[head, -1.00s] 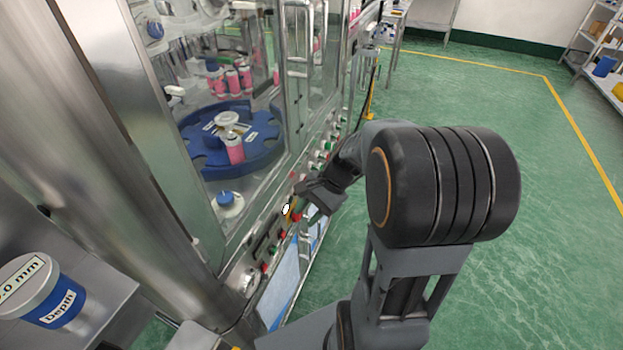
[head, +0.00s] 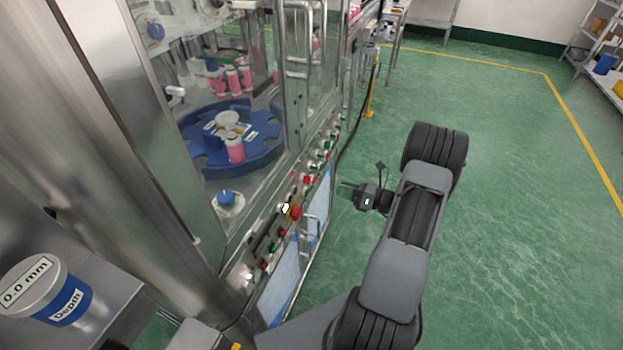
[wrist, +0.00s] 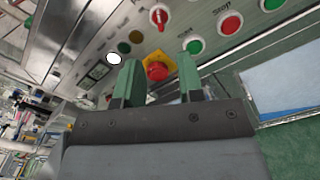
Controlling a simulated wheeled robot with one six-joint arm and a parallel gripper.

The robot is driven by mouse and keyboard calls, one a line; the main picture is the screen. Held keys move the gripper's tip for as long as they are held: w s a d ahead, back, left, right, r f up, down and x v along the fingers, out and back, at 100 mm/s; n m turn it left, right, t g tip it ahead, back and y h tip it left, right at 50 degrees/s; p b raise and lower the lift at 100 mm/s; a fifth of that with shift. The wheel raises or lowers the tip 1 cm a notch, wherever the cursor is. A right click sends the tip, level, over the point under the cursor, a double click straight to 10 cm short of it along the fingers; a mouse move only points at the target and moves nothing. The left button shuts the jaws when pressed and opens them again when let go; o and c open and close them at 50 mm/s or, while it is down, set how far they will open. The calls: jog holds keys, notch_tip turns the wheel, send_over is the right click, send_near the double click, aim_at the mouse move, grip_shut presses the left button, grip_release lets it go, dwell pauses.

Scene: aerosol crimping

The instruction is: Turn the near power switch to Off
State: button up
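A red rotary switch with a grip handle on a pale round plate (wrist: 159,16) shows at the top of the wrist view, its handle roughly upright in that picture. It appears as a small red spot on the machine's front panel in the head view (head: 307,180); its labels are not readable. My gripper (head: 361,180) is off the panel, to its right, over the green floor. In the wrist view its two green-padded fingers (wrist: 160,80) are apart with nothing held between them. The switch lies beyond the fingertips, untouched.
A red mushroom button on a yellow plate (wrist: 158,70) shows beyond the gap between the fingers. Green and red push buttons (wrist: 230,24) sit beside the switch. A metal door handle (head: 309,222) sticks out below the panel. The floor (head: 490,180) to the right is clear.

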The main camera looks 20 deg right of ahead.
aim_at(307, 180)
jog(key=p+x, duration=0.1)
jog(key=x, duration=1)
jog(key=shift+a+p, duration=0.25)
jog(key=shift+p, duration=0.1)
jog(key=shift+w, duration=0.1)
jog(key=shift+c, duration=0.5)
grip_shut()
